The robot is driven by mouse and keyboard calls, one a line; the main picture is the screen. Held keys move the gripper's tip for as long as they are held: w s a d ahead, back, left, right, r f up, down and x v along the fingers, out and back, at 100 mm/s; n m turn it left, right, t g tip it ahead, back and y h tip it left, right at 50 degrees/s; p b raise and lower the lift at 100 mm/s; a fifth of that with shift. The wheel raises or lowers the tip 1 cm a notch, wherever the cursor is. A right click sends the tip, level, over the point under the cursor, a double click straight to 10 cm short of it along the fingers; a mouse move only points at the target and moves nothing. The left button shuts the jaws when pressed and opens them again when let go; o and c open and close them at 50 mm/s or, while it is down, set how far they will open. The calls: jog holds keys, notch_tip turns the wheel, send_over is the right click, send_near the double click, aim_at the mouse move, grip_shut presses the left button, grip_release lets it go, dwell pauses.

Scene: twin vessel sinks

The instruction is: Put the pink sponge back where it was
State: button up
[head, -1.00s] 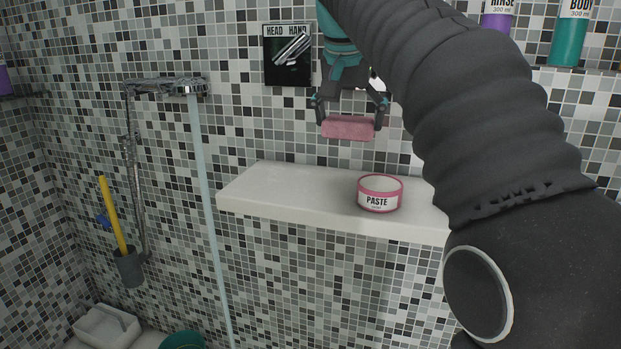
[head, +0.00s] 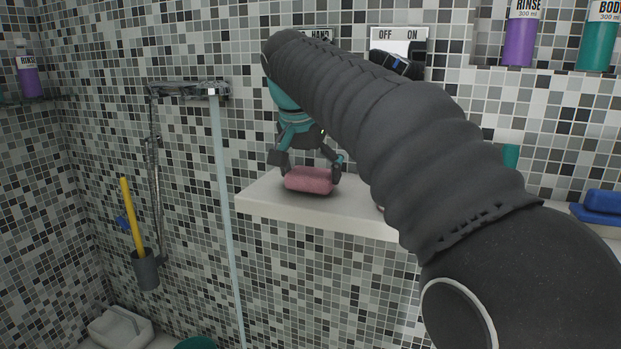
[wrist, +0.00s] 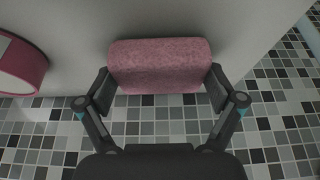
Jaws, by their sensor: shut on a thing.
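The pink sponge (head: 309,180) is at the left part of the white shelf (head: 257,201), low over its top or touching it; I cannot tell which. My gripper (head: 307,168) points down and is shut on the sponge, with a finger at each end. In the wrist view the sponge (wrist: 160,66) lies level between the two fingers (wrist: 160,90), with the pale shelf (wrist: 75,50) behind it.
A pink paste tub (wrist: 20,65) stands beside the sponge in the wrist view; my arm mostly hides it in the head view. Purple (head: 521,35) and teal (head: 599,40) bottles stand on a ledge at upper right.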

jog(key=shift+f, duration=0.2)
jog(key=shift+f, duration=0.15)
jog(key=o, duration=0.7)
jog(key=p+v, duration=0.3)
jog(key=v, duration=0.9)
jog(key=shift+d, duration=0.15)
